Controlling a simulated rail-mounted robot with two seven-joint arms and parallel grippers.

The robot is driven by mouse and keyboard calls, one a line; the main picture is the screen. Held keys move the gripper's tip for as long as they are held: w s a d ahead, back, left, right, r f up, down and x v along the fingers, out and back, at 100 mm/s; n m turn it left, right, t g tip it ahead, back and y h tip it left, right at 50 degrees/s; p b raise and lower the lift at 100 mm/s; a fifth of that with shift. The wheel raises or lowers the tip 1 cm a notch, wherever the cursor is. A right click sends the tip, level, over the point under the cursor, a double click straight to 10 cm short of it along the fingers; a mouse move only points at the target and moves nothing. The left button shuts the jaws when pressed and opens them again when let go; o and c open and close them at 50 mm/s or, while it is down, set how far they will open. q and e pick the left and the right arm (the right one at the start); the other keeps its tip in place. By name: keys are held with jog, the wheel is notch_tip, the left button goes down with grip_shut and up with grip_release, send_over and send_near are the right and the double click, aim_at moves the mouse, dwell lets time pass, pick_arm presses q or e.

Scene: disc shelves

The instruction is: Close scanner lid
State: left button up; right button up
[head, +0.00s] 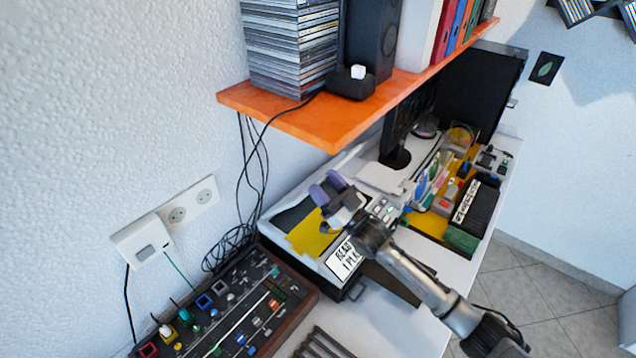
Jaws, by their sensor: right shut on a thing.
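The scanner (268,222) looks like a pale, flat unit with a dark panel, on the desk against the wall. A thin white edge (345,158) runs along its wall side; I cannot tell for sure whether this is its lid or how far the lid stands open. A yellow sheet (308,238) lies over the dark panel. My right gripper (328,190) reaches in from the lower right, over the scanner. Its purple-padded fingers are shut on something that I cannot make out. My left gripper is out of view.
An orange shelf (285,118) with discs (290,50) and a speaker (372,45) overhangs the desk. A mixer (235,318) stands at the lower left. A monitor (402,125) and small items crowd the right. Cables (240,235) hang by the wall.

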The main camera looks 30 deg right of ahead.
jog(key=shift+s+f, duration=0.2)
dwell(0.3)
jog(key=o, duration=1.3)
jog(key=shift+d, duration=0.1)
jog(key=v, duration=0.7)
jog(key=shift+f, duration=0.25)
jog(key=shift+s, duration=0.1)
jog(key=shift+c, duration=0.3)
